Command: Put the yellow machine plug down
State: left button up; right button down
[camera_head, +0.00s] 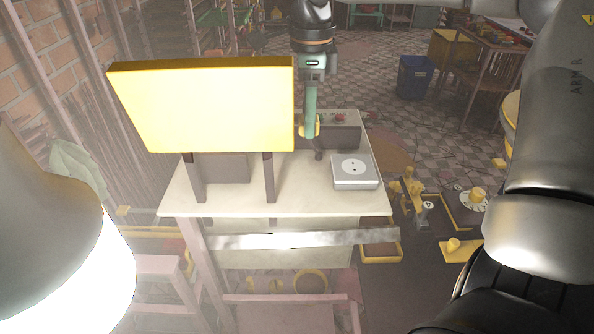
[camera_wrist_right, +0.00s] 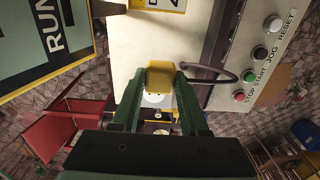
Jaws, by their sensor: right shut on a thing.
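My right gripper (camera_head: 310,122) is shut on the yellow machine plug (camera_head: 317,127), above the back part of the pale bench. In the right wrist view, the plug (camera_wrist_right: 160,76) sits between the green fingers of the gripper (camera_wrist_right: 160,88), and a dark cable loops from it to the right. A round white face (camera_wrist_right: 157,100) shows just below the plug; I cannot tell whether it belongs to the plug. In the head view, a white box with a round socket (camera_head: 351,166) stands on the bench, to the right of and nearer than the plug. My left gripper is out of view.
A large yellow panel (camera_head: 205,105) stands over the left of the bench (camera_head: 320,202). A dark control box (camera_head: 340,136) is behind the plug; its buttons (camera_wrist_right: 264,55) show in the wrist view. Bare bench top lies left of the white box.

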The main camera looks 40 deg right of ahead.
send_near(308, 175)
notch_tip(308, 175, down, 5)
jog(key=shift+f+p, duration=0.1)
jog(key=shift+p, duration=0.35)
jog(key=shift+f+b, duration=0.7)
jog(key=shift+b, duration=0.15)
jog(key=shift+c, duration=2.1)
grip_release()
jog(key=shift+r, duration=0.15)
